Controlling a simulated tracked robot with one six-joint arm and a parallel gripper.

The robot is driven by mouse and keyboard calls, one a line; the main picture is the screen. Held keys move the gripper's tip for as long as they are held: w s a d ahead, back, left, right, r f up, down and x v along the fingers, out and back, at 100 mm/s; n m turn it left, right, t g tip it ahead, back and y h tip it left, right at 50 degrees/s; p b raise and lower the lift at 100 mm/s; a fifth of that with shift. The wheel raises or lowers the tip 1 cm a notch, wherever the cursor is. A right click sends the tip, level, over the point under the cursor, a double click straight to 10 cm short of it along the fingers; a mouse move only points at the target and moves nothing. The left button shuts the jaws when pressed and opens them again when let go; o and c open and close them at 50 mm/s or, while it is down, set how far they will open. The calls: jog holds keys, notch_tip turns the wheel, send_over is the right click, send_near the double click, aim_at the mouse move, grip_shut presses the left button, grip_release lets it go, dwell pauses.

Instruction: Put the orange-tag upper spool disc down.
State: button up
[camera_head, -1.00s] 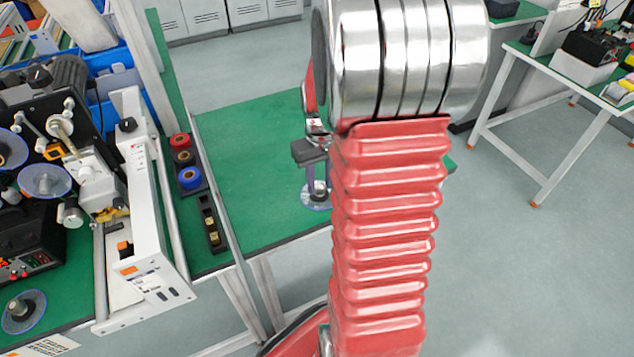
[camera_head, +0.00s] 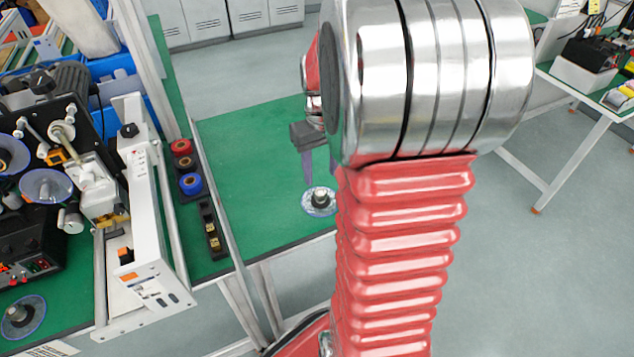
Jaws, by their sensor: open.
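A clear spool disc with a dark hub (camera_head: 319,200) lies flat on the green table, near its front edge and beside my arm. I see no orange tag on it at this size. My gripper (camera_head: 319,180) hangs above the disc with its fingers pointing down. It is open and apart from the disc, with nothing held. My red arm hides part of the gripper and the table to the right.
The coder machine (camera_head: 150,230) stands at the left with clear discs on it. A rack of coloured rolls (camera_head: 187,170) and a black tray (camera_head: 212,230) lie between it and the disc. The green table (camera_head: 250,150) is otherwise clear.

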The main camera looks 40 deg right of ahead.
notch_tip(320, 180, up, 6)
jog(key=shift+f, duration=0.25)
dwell(0.5)
jog(key=s+a+r+n+t, duration=0.1)
jog(key=s+a+r+t, duration=0.1)
jog(key=a, duration=0.6)
jog(key=s+a+r+n+t, duration=0.1)
jog(key=s+a, duration=0.3)
jog(key=a, duration=0.4)
jog(key=s+a+r+t, duration=0.2)
jog(key=s+a+r, duration=0.1)
jog(key=a, duration=0.5)
jog(key=shift+s+r+n+t, duration=0.2)
jog(key=shift+s+n+t, duration=0.15)
jog(key=shift+s, duration=0.2)
